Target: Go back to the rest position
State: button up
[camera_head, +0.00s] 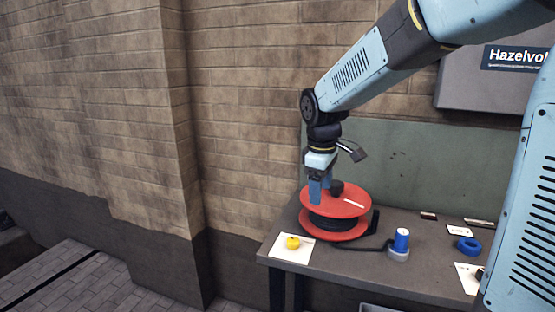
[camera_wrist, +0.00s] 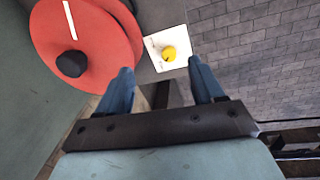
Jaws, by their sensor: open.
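My gripper (camera_head: 320,188) is above the left part of the workbench, close to a red cable reel (camera_head: 345,202) in the head view. Its blue fingers point down and look apart, with nothing between them. In the wrist view my gripper (camera_wrist: 158,82) shows two spread blue fingers, and the red reel (camera_wrist: 95,45) is at the upper left, beside the left finger. I cannot tell whether the finger touches the reel's edge. A yellow piece (camera_head: 292,242) lies on a white card at the bench's left front; the yellow piece (camera_wrist: 169,53) also shows beyond the fingertips.
The bench (camera_head: 345,268) also carries a blue-topped cylinder (camera_head: 401,240), a blue ring (camera_head: 469,246) and several small cards. A green panel (camera_head: 405,165) and a brick wall (camera_head: 245,120) stand close behind. Open paved floor (camera_head: 75,280) lies to the left.

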jog(key=s+d+r+m+t, duration=0.2)
jog(key=s+d+m, duration=0.4)
jog(key=s, duration=0.4)
jog(key=s+d+r+m+t, duration=0.2)
jog(key=s+d+m, duration=0.4)
jog(key=s, duration=0.4)
jog(key=shift+s+d+r+y, duration=0.2)
jog(key=shift+d+r+y, duration=0.1)
jog(key=shift+r, duration=0.5)
